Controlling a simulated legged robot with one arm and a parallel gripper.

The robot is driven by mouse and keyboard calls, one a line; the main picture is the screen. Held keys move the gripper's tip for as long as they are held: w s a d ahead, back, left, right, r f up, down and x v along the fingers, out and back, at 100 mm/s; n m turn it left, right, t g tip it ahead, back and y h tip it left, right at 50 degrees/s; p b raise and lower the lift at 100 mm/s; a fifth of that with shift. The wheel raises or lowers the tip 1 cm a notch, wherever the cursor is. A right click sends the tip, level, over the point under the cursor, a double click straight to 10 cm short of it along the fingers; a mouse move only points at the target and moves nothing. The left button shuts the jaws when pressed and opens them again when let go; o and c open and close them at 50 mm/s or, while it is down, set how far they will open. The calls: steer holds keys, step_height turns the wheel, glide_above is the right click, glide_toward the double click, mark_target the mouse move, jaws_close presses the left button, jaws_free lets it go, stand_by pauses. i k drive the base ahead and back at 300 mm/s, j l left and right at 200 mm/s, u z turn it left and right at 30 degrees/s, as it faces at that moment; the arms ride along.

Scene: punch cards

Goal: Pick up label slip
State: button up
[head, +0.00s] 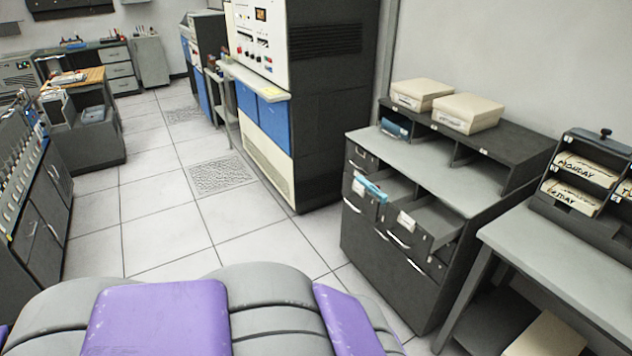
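My gripper is not in view; only my own grey and purple body shows at the bottom. I cannot tell for certain which thing is the label slip. A small white label (406,219) shows on the front of an open drawer (437,222) in the dark grey cabinet (385,262). Another small pale label (358,187) shows on the open drawer to its left, which holds something blue (371,188).
Two cream boxes (468,113) sit on the shelf unit above the cabinet's grey top (432,165). A desk (560,262) with a rack of cards marked "MONDAY" (588,168) stands at right. Open tiled floor (170,225) lies left of the tall machine (330,110).

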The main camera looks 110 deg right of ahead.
mark_target(358, 187)
steer(key=j+z, duration=0.1)
steer(key=z, duration=3.95)
steer(key=i+l+u, duration=0.2)
steer(key=i+l, duration=0.5)
steer(key=i+l+u, duration=0.15)
steer(key=i+l, duration=0.55)
steer(key=l, duration=0.15)
